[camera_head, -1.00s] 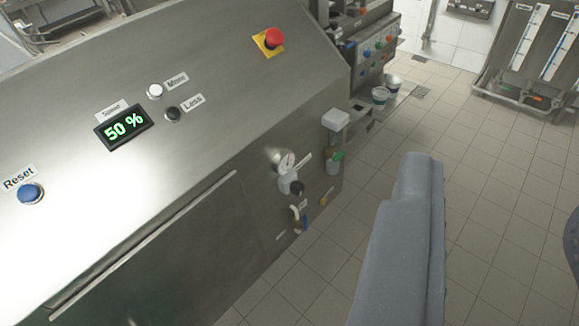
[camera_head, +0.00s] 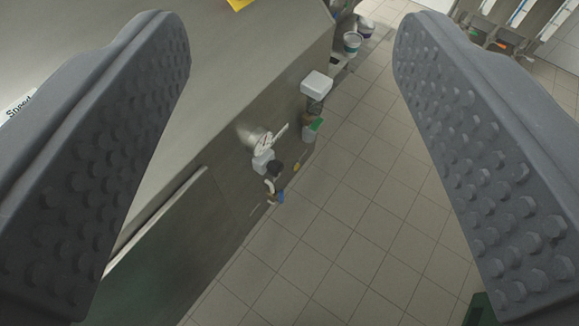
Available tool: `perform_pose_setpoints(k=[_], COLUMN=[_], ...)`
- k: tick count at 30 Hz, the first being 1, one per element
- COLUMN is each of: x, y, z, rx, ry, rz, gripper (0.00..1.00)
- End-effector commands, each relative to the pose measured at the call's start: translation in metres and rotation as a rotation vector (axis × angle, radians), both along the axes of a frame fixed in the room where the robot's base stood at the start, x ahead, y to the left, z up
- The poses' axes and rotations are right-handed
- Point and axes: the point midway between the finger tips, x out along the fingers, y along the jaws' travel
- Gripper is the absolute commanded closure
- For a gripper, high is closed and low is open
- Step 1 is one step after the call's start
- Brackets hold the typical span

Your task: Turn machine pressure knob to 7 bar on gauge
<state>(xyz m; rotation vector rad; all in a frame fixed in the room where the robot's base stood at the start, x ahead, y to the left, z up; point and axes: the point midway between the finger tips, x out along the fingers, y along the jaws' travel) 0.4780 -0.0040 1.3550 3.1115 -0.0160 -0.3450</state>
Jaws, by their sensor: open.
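The steel machine (camera_head: 225,115) fills the left half of the view and looks tilted. On its side near the corner sits the small round pressure gauge (camera_head: 265,141). Its needle is too small to read. Just below it is a dark knob (camera_head: 274,167), likely the pressure knob, next to a white fitting (camera_head: 262,160). My gripper (camera_head: 293,60) is open and empty. Its two grey studded fingers stand wide apart at the left and right, with the gauge and knob seen between them, farther off. The fingers touch nothing visible.
A white-topped unit (camera_head: 317,84) with a green part juts from the machine's corner above the gauge.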

Motion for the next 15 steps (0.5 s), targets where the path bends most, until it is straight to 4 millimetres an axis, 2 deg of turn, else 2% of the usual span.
perform_pose_setpoints(k=[5,11,15], x=[0.046,0.125,0.176], y=[-0.024,-0.081,-0.11], z=[-0.008,-0.029,-0.056], rx=[-0.112,-0.368,-0.548], ry=[-0.04,-0.12,-0.166], rz=[-0.073,-0.137,-0.117], gripper=[0.45,0.45,0.45])
